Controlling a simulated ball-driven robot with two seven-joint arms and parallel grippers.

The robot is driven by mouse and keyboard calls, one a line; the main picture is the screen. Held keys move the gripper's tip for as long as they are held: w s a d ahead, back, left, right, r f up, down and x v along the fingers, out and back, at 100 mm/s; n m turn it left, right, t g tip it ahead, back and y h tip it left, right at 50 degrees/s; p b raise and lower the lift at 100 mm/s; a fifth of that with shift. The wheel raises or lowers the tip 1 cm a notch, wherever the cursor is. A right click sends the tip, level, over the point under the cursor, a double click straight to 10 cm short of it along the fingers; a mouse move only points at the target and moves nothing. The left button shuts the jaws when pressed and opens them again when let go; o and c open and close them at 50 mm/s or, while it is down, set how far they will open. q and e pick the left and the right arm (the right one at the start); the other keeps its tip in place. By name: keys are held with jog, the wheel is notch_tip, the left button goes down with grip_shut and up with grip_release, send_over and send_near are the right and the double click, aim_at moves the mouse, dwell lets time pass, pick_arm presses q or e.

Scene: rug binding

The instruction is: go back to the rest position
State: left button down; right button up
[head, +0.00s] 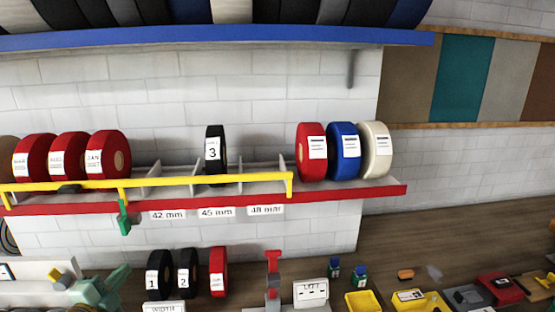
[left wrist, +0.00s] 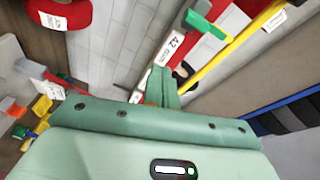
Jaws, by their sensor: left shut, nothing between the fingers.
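My left gripper (head: 118,274) is low at the left in the head view, mint green, in front of the workbench and below the red-edged shelf. In the left wrist view its two fingers (left wrist: 160,86) are together with nothing between them. It holds no roll. My right gripper is in neither view.
The red-edged shelf (head: 335,195) carries several tape rolls behind a yellow bar (head: 220,181) with a green handle (head: 124,218). Black rolls marked 1 (head: 158,274) and 2 (head: 188,272) and a red roll (head: 218,271) stand below. Yellow bins (head: 362,301) and small tools crowd the bench's right.

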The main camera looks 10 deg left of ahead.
pick_arm(q)
jog(key=s+d+f+n+g+y, duration=0.2)
jog(key=s+d+f+n+g, duration=0.15)
jog(key=s, duration=0.35)
jog(key=s+d+f+n+g+y, duration=0.1)
jog(key=s+d+f+n+g, duration=0.1)
jog(key=s+d+g, duration=0.4)
jog(key=s+d+f+n+g+y, duration=0.1)
jog(key=s+d+f+n+y, duration=0.15)
jog(key=s, duration=0.65)
jog(key=s+d+f+g+h+b, duration=0.2)
jog(key=f+b, duration=0.4)
jog(key=f, duration=1.4)
jog(key=s+d+f+g+h+b, duration=0.1)
jog(key=s+d+f+h+b, duration=0.35)
jog(key=f, duration=1.55)
jog(key=s+a+f+n+g+b, duration=0.1)
jog(key=s+f+b, duration=0.4)
jog(key=s+f, duration=0.3)
jog(key=s+a+f+n+g+y+b, duration=0.1)
jog(key=s+f+b, duration=0.5)
jog(key=f, duration=1.1)
jog(key=s+n+g, duration=0.1)
jog(key=s, duration=0.2)
jog(key=shift+s, duration=0.25)
jog(key=shift+g, duration=0.25)
